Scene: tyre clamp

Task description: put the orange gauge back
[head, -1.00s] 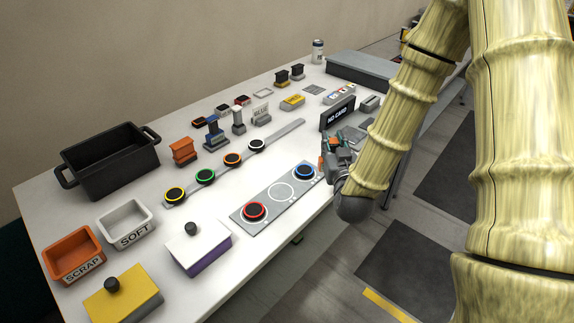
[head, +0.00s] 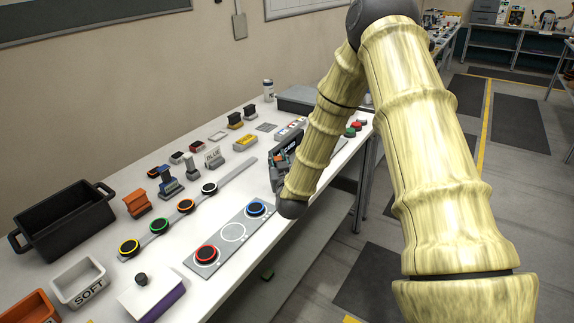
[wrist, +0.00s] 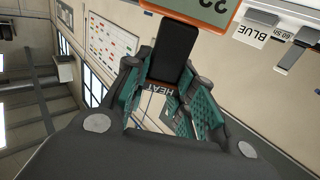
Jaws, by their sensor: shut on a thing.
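The orange gauge shows at the top edge of the wrist view as an orange-framed face (wrist: 205,12) with upside-down digits, partly cut off. Its black handle (wrist: 175,48) sits between the green-padded fingers of my gripper (wrist: 168,82), which is shut on it. A "HEAT" label (wrist: 160,89) shows just below the handle; I cannot tell what it belongs to. In the head view my gripper (head: 281,170) is above the bench's front edge, before the black sign (head: 284,143). Only a speck of orange shows there, and my arm hides much of that area.
A grey plate (head: 218,250) with red (head: 207,254) and blue (head: 256,208) ringed discs lies left of my gripper. A grey strip with several ringed discs lies behind it. A "BLUE" sign (head: 212,160), yellow block (head: 245,142) and grey box (head: 300,99) stand farther back.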

